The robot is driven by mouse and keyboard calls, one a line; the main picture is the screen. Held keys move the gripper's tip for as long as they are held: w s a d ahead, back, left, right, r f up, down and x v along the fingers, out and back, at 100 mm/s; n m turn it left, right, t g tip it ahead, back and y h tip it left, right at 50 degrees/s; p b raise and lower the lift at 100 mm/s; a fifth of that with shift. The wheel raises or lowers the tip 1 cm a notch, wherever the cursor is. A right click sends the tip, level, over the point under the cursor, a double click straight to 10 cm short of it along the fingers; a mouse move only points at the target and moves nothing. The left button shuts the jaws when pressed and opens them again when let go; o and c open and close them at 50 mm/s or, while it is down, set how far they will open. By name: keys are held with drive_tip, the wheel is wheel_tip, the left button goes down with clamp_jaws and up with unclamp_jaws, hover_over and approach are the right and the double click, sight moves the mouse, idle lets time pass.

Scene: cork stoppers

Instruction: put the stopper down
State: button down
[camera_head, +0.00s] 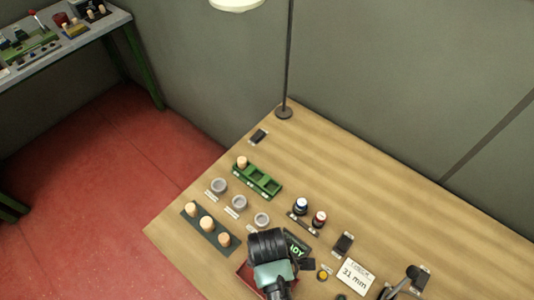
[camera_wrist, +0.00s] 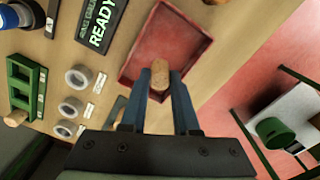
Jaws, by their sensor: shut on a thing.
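My gripper (camera_wrist: 161,80) is shut on a tan cork stopper (camera_wrist: 160,72), which shows between its two blue-grey fingers in the wrist view. Behind the stopper lies a red tray (camera_wrist: 196,22) that looks empty. I cannot tell whether the stopper touches the tray. In the head view the red tray (camera_head: 246,277) is mostly covered by my arm, and the held stopper and fingertips are hidden. One more stopper (camera_head: 242,161) sits in the left end compartment of a green rack (camera_head: 266,184).
Three grey rings (camera_head: 239,202) lie between rack and strip. Two small bottles (camera_head: 301,205), a READY sign (camera_head: 297,245), a yellow button (camera_head: 323,274) and a 31 mm card (camera_head: 355,275) are nearby. The right back table is clear.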

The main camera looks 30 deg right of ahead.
drive_tip(key=shift+f, duration=2.05)
drive_tip(key=shift+s+a, duration=0.1)
drive_tip(key=c, duration=0.7)
unclamp_jaws()
drive_tip(key=shift+f, duration=0.15)
drive_tip(key=shift+o, duration=0.2)
wheel_tip(320, 180, up, 12)
drive_tip(key=shift+r, duration=0.2)
